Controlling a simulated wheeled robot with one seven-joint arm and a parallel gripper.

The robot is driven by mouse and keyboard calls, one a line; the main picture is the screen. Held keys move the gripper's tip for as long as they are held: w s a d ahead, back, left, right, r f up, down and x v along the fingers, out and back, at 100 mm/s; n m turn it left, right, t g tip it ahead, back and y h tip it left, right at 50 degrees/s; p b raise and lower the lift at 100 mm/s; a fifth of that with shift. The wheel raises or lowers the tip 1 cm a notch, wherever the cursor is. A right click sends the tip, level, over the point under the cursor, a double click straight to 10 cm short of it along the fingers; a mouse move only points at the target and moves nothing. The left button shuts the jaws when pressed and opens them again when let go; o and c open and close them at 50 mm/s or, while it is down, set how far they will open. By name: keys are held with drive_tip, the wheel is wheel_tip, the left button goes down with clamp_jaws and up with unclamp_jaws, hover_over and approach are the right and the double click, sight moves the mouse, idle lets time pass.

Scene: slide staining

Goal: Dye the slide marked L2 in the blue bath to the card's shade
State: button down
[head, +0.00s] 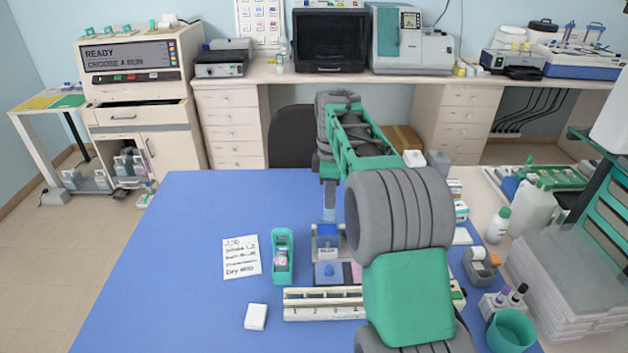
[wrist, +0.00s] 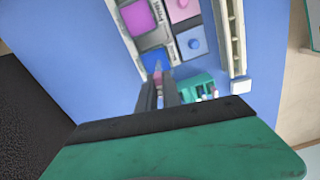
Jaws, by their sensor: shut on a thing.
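My gripper (head: 329,203) is shut on a slide (head: 329,215), held upright with its lower end at the mouth of the blue bath (head: 327,240). I cannot tell whether the slide's end is in the liquid. In the wrist view, my gripper (wrist: 160,88) holds the slide (wrist: 158,68) over the blue bath (wrist: 152,57). The slide's marking cannot be read. A white card (head: 240,257) with handwritten lines lies on the blue mat at left; its small writing is mostly unreadable.
A green slide holder (head: 283,270) stands left of the bath. A long pale rack (head: 325,304) lies in front, partly hidden by my arm. A white block (head: 256,316) sits nearby. A magenta bath (wrist: 138,17) and knobbed lids (wrist: 192,42) adjoin the blue bath. The mat's left is clear.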

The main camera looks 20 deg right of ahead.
drive_tip(key=shift+n, duration=0.8)
drive_tip(key=shift+w+f+b, duration=0.2)
drive_tip(key=shift+f+b, duration=0.7)
drive_tip(key=shift+f, duration=0.8)
drive_tip(key=shift+w+f+b, duration=0.15)
drive_tip(key=shift+f+b, duration=0.7)
drive_tip(key=shift+f, duration=0.9)
drive_tip(key=shift+w+f+b, duration=0.2)
drive_tip(key=shift+f+b, duration=0.7)
drive_tip(key=shift+f, duration=0.8)
idle(2.0)
